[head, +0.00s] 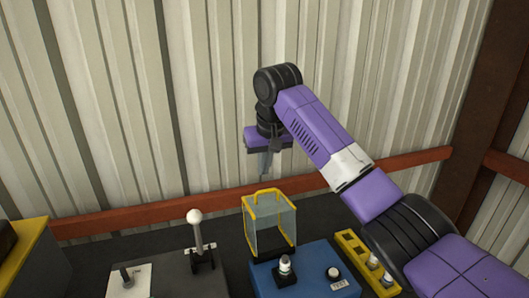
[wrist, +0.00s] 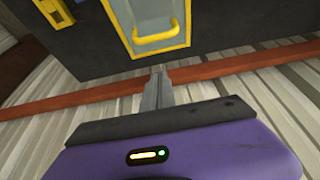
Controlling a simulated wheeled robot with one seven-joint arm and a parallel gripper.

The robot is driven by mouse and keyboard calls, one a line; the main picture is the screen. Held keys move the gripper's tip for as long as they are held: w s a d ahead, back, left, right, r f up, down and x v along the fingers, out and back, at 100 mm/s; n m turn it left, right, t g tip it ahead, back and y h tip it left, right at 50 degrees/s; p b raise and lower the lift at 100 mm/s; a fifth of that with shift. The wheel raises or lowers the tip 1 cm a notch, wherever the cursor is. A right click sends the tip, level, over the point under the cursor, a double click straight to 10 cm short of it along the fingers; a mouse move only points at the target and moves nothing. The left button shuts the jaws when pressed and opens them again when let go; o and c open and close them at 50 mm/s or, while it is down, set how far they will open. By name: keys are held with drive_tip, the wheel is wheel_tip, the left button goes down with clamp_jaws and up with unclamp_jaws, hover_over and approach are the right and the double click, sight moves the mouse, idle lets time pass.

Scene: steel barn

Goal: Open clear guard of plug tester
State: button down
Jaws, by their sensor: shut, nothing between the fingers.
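The plug tester (head: 310,262) is a blue box on the dark bench, with a white TEST button at its front right. A yellow handle (wrist: 157,41) shows on the guard's wall-side edge in the wrist view. My gripper (head: 266,172) is shut and empty, pointing down above and behind the guard near the wall. In the wrist view my gripper's fingertips (wrist: 159,72) are apart from the handle.
A lever with a white knob (head: 195,217) stands left of the guard. A red-brown rail (head: 130,219) runs along the corrugated wall (head: 130,100) behind the bench.

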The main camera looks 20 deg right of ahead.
sight(267, 198)
wheel_tip(267, 198, down, 2)
drive_tip(key=shift+f+p, duration=0.15)
drive_tip(key=shift+p, duration=0.2)
drive_tip(key=shift+s+p, duration=0.45)
drive_tip(key=shift+s, duration=1.2)
drive_tip(key=shift+w+f, duration=0.1)
drive_tip(key=shift+f, duration=0.05)
